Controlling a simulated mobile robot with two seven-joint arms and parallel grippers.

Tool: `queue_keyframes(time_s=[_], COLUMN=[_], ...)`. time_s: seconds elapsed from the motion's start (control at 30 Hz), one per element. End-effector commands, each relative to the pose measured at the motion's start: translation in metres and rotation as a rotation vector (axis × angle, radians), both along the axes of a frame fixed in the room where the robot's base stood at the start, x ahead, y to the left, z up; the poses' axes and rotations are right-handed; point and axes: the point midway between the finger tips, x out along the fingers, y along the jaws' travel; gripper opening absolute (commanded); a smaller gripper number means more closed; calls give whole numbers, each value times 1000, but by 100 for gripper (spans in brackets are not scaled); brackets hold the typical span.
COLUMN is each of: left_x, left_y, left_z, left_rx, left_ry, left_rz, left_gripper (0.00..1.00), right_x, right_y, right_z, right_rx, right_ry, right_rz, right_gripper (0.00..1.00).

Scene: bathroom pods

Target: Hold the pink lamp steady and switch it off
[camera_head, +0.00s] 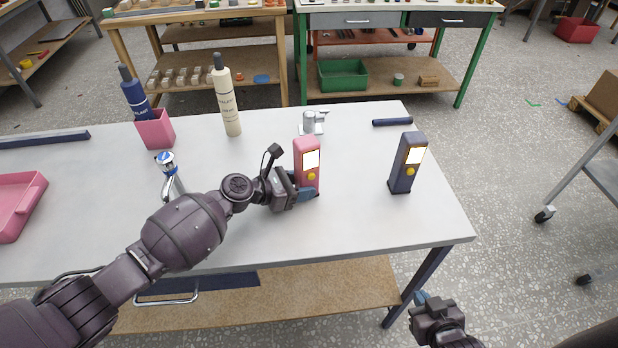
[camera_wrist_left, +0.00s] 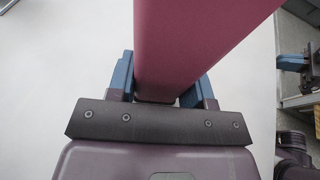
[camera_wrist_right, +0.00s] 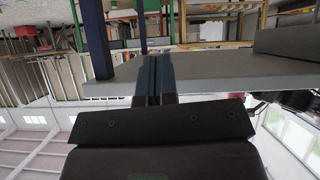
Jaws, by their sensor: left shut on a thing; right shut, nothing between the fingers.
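The pink lamp (camera_head: 301,148) stands upright on the grey table, with a lit pale panel and a yellow button (camera_head: 311,176) below it. My left gripper (camera_head: 306,192) is shut on the lamp's lower part, from its left side. In the left wrist view the pink body (camera_wrist_left: 190,45) sits between the blue fingers (camera_wrist_left: 160,90). My right gripper (camera_head: 422,298) is shut and empty, low beyond the table's front right edge. Its blue fingers (camera_wrist_right: 154,78) are together in the right wrist view.
A dark blue lamp (camera_head: 401,172), also lit, stands to the right of the pink one. Behind are a faucet (camera_head: 309,124) and a dark bar (camera_head: 392,122). Bottles (camera_head: 227,100), a pink cup (camera_head: 157,130), another faucet (camera_head: 170,172) and a pink tray (camera_head: 14,205) are to the left.

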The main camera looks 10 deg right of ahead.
Motion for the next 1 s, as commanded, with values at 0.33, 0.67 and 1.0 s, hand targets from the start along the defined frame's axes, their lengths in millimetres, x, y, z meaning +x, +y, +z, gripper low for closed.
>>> queue_keyframes(time_s=[0.33,0.67,1.0], left_x=[0,0,0], left_y=[1,0,0], left_z=[0,-1,0], left_rx=[1,1,1], left_ry=[0,0,0], left_rz=[1,1,1], left_gripper=[30,30,30], right_x=[9,14,84], right_y=[2,7,75], right_z=[7,11,82], right_rx=[0,5,34], right_ry=[-22,-26,-161], right_rz=[5,26,248], right_gripper=[0,0,0])
